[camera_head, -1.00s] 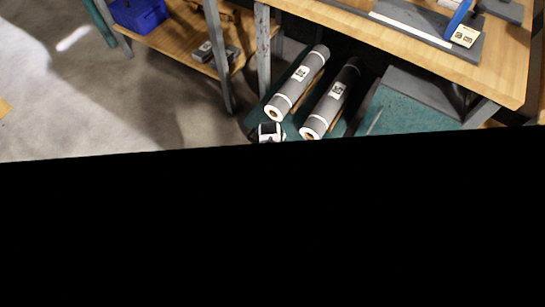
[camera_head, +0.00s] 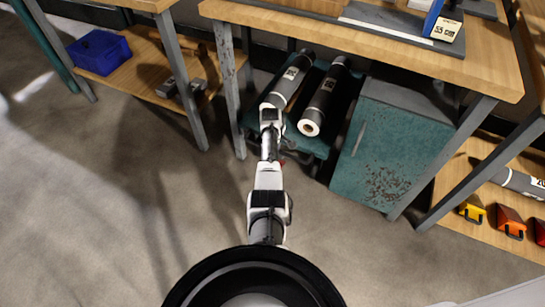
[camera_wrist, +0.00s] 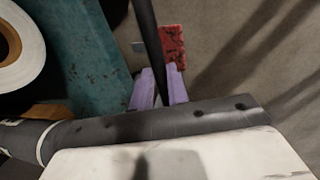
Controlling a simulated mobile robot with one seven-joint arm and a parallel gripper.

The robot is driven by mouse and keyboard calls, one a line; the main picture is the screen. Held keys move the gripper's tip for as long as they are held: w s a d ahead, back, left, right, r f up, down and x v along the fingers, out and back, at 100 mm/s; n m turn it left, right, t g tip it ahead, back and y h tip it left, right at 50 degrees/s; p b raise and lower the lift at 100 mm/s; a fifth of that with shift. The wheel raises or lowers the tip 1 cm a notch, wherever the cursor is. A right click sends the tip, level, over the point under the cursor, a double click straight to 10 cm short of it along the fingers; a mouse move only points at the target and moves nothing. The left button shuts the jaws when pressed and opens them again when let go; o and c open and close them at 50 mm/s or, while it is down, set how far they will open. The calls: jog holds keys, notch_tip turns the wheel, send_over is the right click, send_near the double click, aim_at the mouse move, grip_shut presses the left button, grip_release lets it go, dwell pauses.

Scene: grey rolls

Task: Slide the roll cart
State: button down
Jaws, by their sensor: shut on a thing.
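The roll cart is a low teal cart (camera_head: 318,146) under the workbench; it also shows in the wrist view (camera_wrist: 101,50). Two grey rolls lie side by side on it, a left roll (camera_head: 292,76) and a right roll (camera_head: 325,92), white core ends facing me. In the wrist view my gripper (camera_wrist: 159,90) has its purple fingers shut on a thin dark bar (camera_wrist: 153,45), which appears to be the cart's handle. Where the bar joins the cart is not shown. In the head view my arm reaches the cart's front left, and its wrist hides the fingers.
A teal cabinet (camera_head: 375,150) stands right of the cart, and a grey table leg (camera_head: 230,90) stands close on its left. The wooden benchtop (camera_head: 300,28) overhangs the rolls. A blue bin (camera_head: 99,52) sits on the left shelf. The floor (camera_head: 110,190) in front is open.

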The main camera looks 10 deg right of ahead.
jog(key=shift+w+d+r, duration=0.2)
jog(key=shift+w, duration=0.05)
jog(key=c, duration=1.4)
grip_release()
jog(key=shift+f, duration=0.1)
jog(key=shift+o, duration=0.2)
notch_tip(320, 180, up, 14)
jog(key=s+a+p, duration=0.1)
jog(key=s+p, duration=0.1)
jog(key=p, duration=0.2)
jog(key=shift+s+a+f, duration=0.15)
jog(key=shift+a+f, duration=0.1)
jog(key=shift+a, duration=0.05)
